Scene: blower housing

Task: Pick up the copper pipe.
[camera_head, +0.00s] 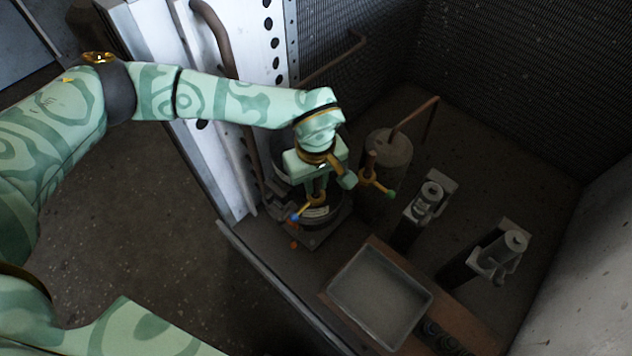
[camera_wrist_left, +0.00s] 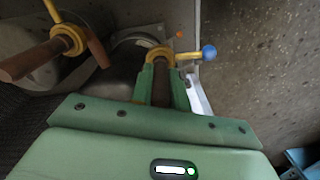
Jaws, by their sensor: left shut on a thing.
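My left gripper (camera_head: 317,186) reaches down over a dark cylindrical unit (camera_head: 322,213) with a yellow collar and a blue-knobbed handle (camera_head: 295,217). In the left wrist view, its two green fingers (camera_wrist_left: 163,88) are shut on an upright brown copper pipe (camera_wrist_left: 162,85). The yellow collar (camera_wrist_left: 160,54) surrounds the pipe just beyond the fingertips. The pipe's far end is hidden. A second copper-coloured pipe (camera_wrist_left: 30,60) with a yellow collar stands beside it, apart from the fingers. My right gripper is not in view.
A canister (camera_head: 388,150) with a bent copper-coloured tube (camera_head: 415,114) stands right of my gripper. Two metal fixtures (camera_head: 432,193) (camera_head: 512,243) stand farther right. A shallow grey tray (camera_head: 380,296) lies in front. A white perforated panel (camera_head: 250,45) and mesh walls (camera_head: 520,80) bound the space.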

